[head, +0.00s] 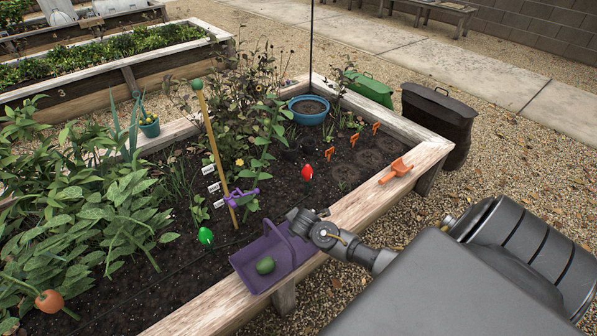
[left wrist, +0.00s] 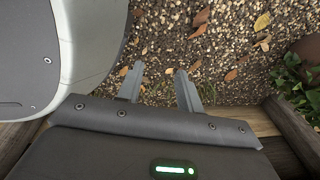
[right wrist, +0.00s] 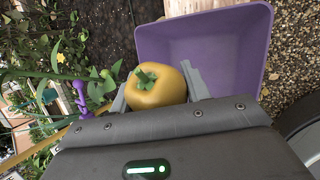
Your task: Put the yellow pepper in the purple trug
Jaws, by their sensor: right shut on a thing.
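The yellow pepper (right wrist: 160,91), with a green stem, is between the fingers of my right gripper (right wrist: 157,88) in the right wrist view. The purple trug (right wrist: 202,48) shows just beyond and to the right of it. In the head view the trug (head: 245,270) sits at the bed's near wooden edge, with a green vegetable (head: 265,265) inside. My right wrist is by the trug's upper right side; the pepper cannot be made out there. My left gripper (left wrist: 158,80) is open and empty over gravel in the left wrist view; the head view does not show it.
An orange trowel (head: 396,171) lies on the wooden bed edge. A blue bowl (head: 308,117) is farther back. Leafy plants fill the left.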

